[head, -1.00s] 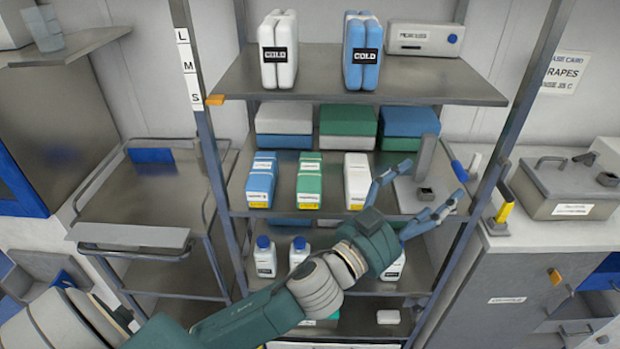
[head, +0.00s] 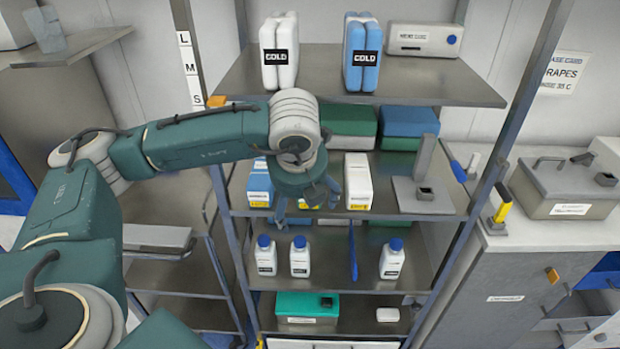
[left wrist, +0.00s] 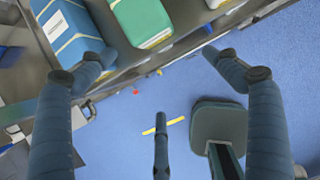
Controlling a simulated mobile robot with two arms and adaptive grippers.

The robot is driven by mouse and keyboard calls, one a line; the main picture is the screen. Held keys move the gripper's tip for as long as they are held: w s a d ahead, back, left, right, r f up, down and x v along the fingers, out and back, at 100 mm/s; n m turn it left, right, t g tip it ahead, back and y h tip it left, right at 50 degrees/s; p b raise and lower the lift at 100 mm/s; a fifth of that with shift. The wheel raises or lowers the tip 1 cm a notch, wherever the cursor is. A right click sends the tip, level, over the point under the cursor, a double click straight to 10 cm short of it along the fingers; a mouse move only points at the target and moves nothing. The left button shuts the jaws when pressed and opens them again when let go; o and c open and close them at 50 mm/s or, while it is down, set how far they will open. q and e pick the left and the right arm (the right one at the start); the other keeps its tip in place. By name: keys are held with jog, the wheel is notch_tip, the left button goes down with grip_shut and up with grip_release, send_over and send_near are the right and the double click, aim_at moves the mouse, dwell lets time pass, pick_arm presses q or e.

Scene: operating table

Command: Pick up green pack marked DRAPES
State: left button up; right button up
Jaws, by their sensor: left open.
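A green pack with a white label shows at the top of the left wrist view (left wrist: 143,18). Its print is too small to read. In the head view it is mostly hidden behind my left gripper (head: 312,210) on the middle shelf. The left gripper hangs downward there, open and empty; its fingers also show in the left wrist view (left wrist: 158,62), with the green pack beyond and above them. My right gripper is not in view.
A blue-and-white pack (head: 259,185) and a white pack (head: 358,180) stand on either side. Larger packs (head: 348,120) sit behind, under the upper shelf (head: 440,82). White bottles (head: 299,258) and a turquoise case (head: 295,303) are below. Rack posts (head: 515,115) flank the shelves.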

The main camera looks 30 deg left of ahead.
pick_arm(q)
jog(key=w+a+p, duration=0.1)
jog(key=w, duration=0.1)
jog(key=w+a+p, duration=0.1)
jog(key=w+a, duration=0.1)
jog(key=w, duration=0.1)
jog(key=w+a+p, duration=0.1)
jog(key=w, duration=0.1)
jog(key=shift+w+a, duration=0.15)
jog(key=shift+a, duration=0.05)
jog(key=shift+w+a+r+p, duration=0.15)
jog(key=shift+w+a+p, duration=0.2)
jog(key=shift+w+p, duration=0.2)
jog(key=shift+w+a+r+p, duration=0.1)
jog(key=shift+w+a+p, duration=0.2)
jog(key=shift+w+p, duration=0.2)
jog(key=p+x, duration=0.1)
jog(key=x, duration=0.2)
jog(key=shift+w+a+p, duration=0.1)
jog(key=shift+w+p, duration=0.05)
jog(key=shift+p, duration=0.25)
jog(key=shift+f, duration=0.25)
jog(key=c, duration=1.5)
